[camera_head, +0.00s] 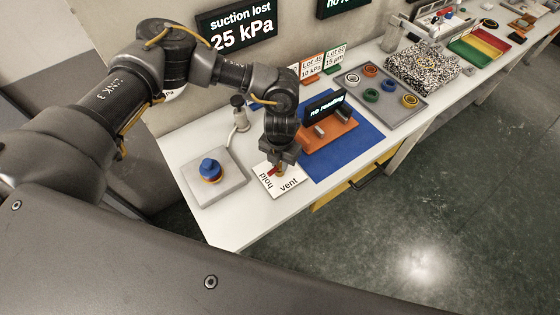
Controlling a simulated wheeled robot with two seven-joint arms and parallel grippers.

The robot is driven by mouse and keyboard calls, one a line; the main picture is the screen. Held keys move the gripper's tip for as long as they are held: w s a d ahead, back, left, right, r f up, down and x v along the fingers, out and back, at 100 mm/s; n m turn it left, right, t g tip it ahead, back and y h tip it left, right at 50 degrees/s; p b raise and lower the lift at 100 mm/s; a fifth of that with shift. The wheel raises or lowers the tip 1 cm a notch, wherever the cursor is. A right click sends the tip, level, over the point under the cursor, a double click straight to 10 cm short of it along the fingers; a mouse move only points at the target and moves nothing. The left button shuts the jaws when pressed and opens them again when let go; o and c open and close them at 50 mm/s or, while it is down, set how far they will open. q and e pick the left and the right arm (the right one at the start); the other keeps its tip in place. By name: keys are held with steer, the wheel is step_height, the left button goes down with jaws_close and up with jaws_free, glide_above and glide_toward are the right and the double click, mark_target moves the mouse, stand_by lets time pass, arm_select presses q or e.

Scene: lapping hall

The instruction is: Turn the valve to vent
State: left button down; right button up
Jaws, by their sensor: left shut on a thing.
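The valve stands on a white plate (289,188) lettered "hold" and "vent", near the front edge of the bench. Only a small red part of the valve (271,171) shows; my gripper hides the rest. My left gripper (278,172) comes down from above and is shut on the valve. I cannot tell exactly which word the red part points to. A wall display (240,30) reads "suction lost 25 kPa". My right gripper is not in view.
Left of the valve, a grey plate (232,184) carries a blue and orange piece. Behind, an orange stand (330,137) with a "no reading" display sits on a blue mat (362,142). A grey tray (408,112) with several coloured rings lies farther right.

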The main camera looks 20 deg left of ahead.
arm_select(q)
steer(key=shift+n, duration=0.3)
steer(key=n+p, duration=0.1)
steer(key=n, duration=0.2)
steer(key=shift+n, duration=0.4)
steer(key=n+p, duration=0.2)
steer(key=n, duration=0.2)
steer(key=shift+r+p, duration=0.15)
steer(key=shift+p, duration=0.2)
steer(key=n+p, duration=0.3)
steer(key=n, duration=0.2)
steer(key=n+p, duration=0.3)
steer(key=c, duration=2.2)
jaws_free()
steer(key=shift+n+p, duration=0.65)
steer(key=shift+n, duration=0.25)
steer(key=c, duration=2.2)
jaws_free()
steer(key=c, duration=2.2)
jaws_free()
